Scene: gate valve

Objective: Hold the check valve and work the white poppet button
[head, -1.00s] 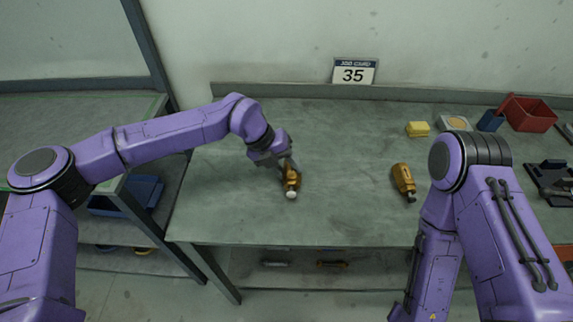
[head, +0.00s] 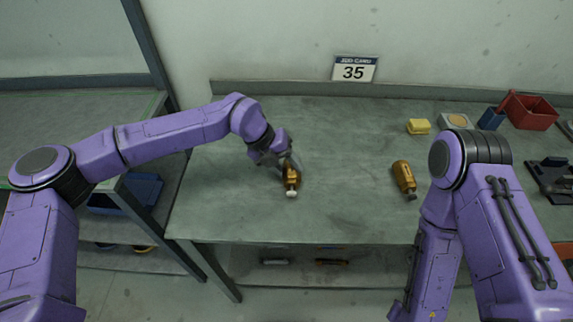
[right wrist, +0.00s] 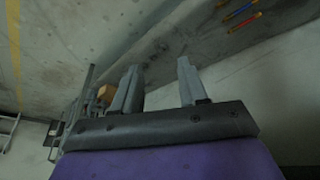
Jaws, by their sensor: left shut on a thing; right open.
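A brass check valve (head: 291,177) is at the left part of the bench in the head view, with its white poppet button (head: 291,194) pointing toward the front edge. My left gripper (head: 288,167) is shut on the valve's far end, and its fingers partly hide the body. A second brass valve (head: 404,176) with a dark end lies to the right on the bench, untouched. My right gripper is hidden in the head view. In the right wrist view my right gripper (right wrist: 160,88) is open with nothing between its fingers.
The bench top (head: 340,150) is clear between the two brass valves. A yellow block (head: 418,127), a blue container (head: 491,119) and a red bin (head: 530,112) stand at the back right. A job card sign (head: 354,69) is at the back wall.

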